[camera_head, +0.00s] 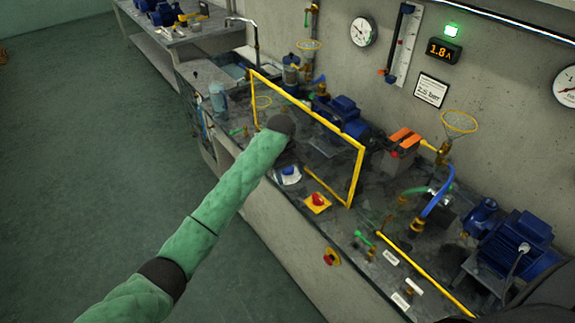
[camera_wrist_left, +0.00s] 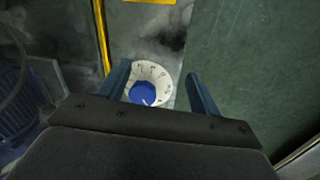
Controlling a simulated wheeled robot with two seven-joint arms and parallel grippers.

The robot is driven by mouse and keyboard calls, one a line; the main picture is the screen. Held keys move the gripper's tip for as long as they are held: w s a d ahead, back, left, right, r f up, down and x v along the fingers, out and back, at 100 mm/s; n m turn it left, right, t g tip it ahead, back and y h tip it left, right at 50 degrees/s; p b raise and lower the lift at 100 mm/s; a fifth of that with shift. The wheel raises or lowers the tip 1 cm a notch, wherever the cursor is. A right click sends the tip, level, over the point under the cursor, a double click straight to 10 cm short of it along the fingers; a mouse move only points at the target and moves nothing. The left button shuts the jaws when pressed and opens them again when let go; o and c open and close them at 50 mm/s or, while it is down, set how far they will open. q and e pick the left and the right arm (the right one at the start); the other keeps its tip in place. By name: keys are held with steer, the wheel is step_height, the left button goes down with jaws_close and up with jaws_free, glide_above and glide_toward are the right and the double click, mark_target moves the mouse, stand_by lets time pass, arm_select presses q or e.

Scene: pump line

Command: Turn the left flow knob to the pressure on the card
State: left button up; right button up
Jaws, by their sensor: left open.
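The left flow knob (camera_wrist_left: 143,94) is blue with a light pointer mark, on a round white dial with dark marks. In the left wrist view it sits between the two fingers of my left gripper (camera_wrist_left: 160,85), which are open and apart. In the head view the knob (camera_head: 289,171) shows just below the end of my left arm; the fingers are hidden there behind the wrist.
A yellow-framed clear guard (camera_head: 357,178) stands on the bench beside the knob. A red knob on a yellow plate (camera_head: 317,201) and a red stop button (camera_head: 331,257) are to the right. Blue pumps (camera_head: 516,243) and an orange-handled box (camera_head: 402,150) stand further along.

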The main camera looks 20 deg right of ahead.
mark_target(288, 169)
arm_select(q)
steer(key=shift+n+y, duration=0.7)
steer(key=shift+y, duration=0.1)
steer(key=w+r, duration=0.1)
steer(key=w, duration=0.1)
steer(key=w+r, duration=0.1)
steer(key=r, duration=0.1)
steer(key=w+d+r, duration=0.1)
steer(key=w, duration=0.1)
steer(key=shift+w+r, duration=0.2)
steer(key=shift+w, duration=0.1)
steer(key=shift+w+r, duration=0.35)
steer(key=shift+f, duration=0.15)
steer(key=shift+f+p, duration=0.35)
steer(key=shift+f, duration=0.55)
step_height(288, 169, down, 4)
steer(key=shift+f+p, duration=0.25)
steer(key=shift+p, duration=0.65)
steer(key=shift+f, duration=0.6)
arm_select(e)
steer(key=shift+s+d+f, duration=0.2)
steer(key=shift+s+f, duration=0.2)
steer(key=shift+f, duration=0.45)
steer(key=shift+s+d+f, duration=0.2)
steer(key=shift+s+f, duration=0.2)
steer(key=shift+f, duration=0.45)
steer(key=shift+s+d+f, duration=0.2)
steer(key=shift+s+f, duration=0.2)
steer(key=shift+f, duration=0.45)
